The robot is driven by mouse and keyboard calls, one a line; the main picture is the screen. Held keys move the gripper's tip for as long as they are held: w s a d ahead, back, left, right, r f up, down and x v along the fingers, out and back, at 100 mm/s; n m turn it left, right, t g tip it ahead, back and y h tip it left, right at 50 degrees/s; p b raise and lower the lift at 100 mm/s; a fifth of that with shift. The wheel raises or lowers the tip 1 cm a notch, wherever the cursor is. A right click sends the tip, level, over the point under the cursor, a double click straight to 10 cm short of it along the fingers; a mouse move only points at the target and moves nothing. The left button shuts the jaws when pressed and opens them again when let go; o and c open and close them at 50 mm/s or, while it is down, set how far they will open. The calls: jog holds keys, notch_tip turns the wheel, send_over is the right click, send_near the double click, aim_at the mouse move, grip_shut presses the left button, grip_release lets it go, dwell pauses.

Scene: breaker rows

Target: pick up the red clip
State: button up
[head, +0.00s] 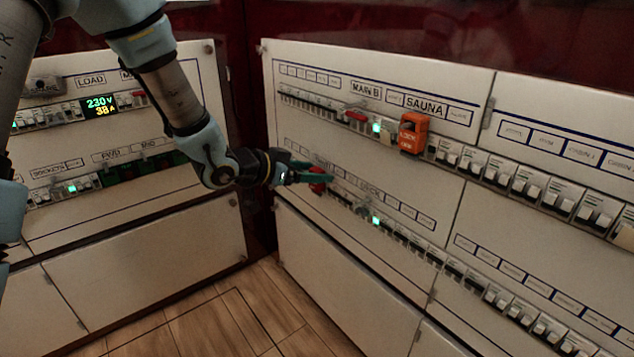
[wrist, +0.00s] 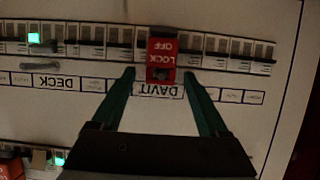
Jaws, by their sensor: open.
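A red clip (wrist: 163,55) marked LOCK OFF sits on a breaker in the lower row, beside the DAVIT label, in the wrist view. In the head view the red clip (head: 319,182) shows small at the fingertips and is partly hidden. My gripper (head: 309,175) has green fingers and reaches to the lower row of the right-hand panel. In the wrist view my gripper (wrist: 160,78) is open, with one fingertip on each side of the clip's near end. I cannot tell whether the fingers touch it.
An orange LOCK OFF clip (head: 413,133) sits in the upper row under the SAUNA label. A grey clip-like piece (wrist: 40,67) lies near the DECK label. The wood floor (head: 210,325) is clear.

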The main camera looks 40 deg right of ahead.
grip_shut()
dwell(0.5)
jog(key=shift+r, duration=0.15)
jog(key=shift+r+p, duration=0.1)
jog(key=shift+p, duration=0.3)
jog(key=w+a+p, duration=0.1)
jog(key=a+p, duration=0.2)
jog(key=a, duration=1.5)
jog(key=shift+a+p, duration=0.1)
jog(key=shift+p, duration=0.2)
jog(key=a+p, duration=0.1)
jog(key=a, duration=0.5)
jog(key=shift+w, duration=0.2)
dwell(0.5)
